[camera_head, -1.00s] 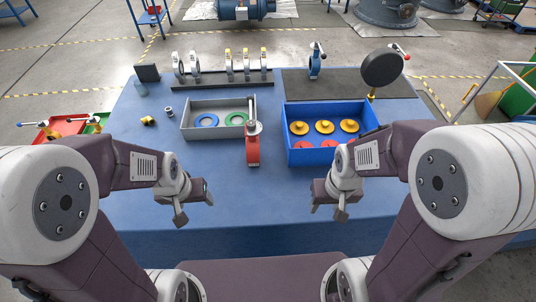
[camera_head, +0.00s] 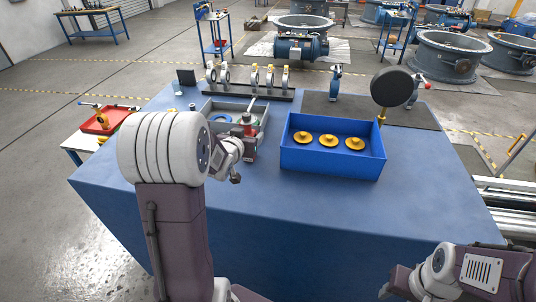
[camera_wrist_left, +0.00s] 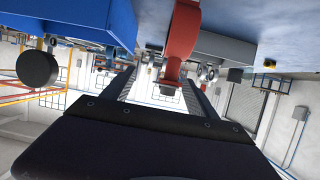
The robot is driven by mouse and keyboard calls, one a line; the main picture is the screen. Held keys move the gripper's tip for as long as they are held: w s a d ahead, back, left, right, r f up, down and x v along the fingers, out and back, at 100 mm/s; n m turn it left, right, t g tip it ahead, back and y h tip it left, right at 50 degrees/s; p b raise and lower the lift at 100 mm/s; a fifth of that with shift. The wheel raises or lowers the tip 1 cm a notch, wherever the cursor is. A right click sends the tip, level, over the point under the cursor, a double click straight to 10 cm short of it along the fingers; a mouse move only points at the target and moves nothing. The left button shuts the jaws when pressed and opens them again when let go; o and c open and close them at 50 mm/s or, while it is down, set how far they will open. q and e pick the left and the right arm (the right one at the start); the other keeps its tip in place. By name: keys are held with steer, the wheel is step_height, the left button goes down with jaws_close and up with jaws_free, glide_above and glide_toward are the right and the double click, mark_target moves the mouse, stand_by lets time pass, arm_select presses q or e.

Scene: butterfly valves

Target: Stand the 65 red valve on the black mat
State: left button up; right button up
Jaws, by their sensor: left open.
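The red valve (camera_head: 250,146) stands on the blue table in front of the grey tray, its lever pointing up and back. My left gripper (camera_head: 238,163) is beside it, partly hidden by my own arm. The left wrist view, which looks upside down, shows the red valve (camera_wrist_left: 182,35) reaching in between the open left fingers (camera_wrist_left: 160,92); I cannot tell whether they touch it. The black mat (camera_head: 350,111) lies at the back right of the table. My right gripper (camera_head: 396,286) is low at the bottom right, and its jaws do not show clearly.
A blue valve (camera_head: 335,84) stands on the mat's left part. A black disc on a stand (camera_head: 390,88) is in front of a red-handled valve at its right. A valve rack (camera_head: 250,92) is behind the grey tray (camera_head: 213,107).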

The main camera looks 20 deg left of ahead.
mark_target(246, 131)
arm_select(q)
steer(key=w+a+f, duration=0.1)
steer(key=w+a+f+p, duration=0.1)
steer(key=w+a, duration=0.1)
steer(key=shift+a+f, duration=0.1)
steer(key=shift+f, duration=0.15)
steer(key=shift+w+f, duration=0.1)
steer(key=shift+w, duration=0.05)
steer(key=shift+w+a+f+p, duration=0.1)
steer(key=shift+w+a+p, duration=0.05)
steer(key=shift+p, duration=0.2)
steer(key=shift+n, duration=0.3)
steer(key=p+x, duration=0.2)
steer(key=x, duration=0.2)
steer(key=shift+w+a+f, duration=0.1)
steer(key=shift+w+f, duration=0.15)
steer(key=shift+w, duration=0.05)
steer(key=shift+w+f, duration=0.15)
steer(key=shift+w, duration=0.05)
steer(key=shift+s, duration=0.15)
jaws_close()
steer(key=shift+r, duration=0.3)
arm_select(e)
steer(key=r, duration=0.1)
steer(key=a+r, duration=0.1)
steer(key=r, duration=0.1)
steer(key=shift+w+a+r, duration=0.3)
steer(key=shift+r, duration=0.05)
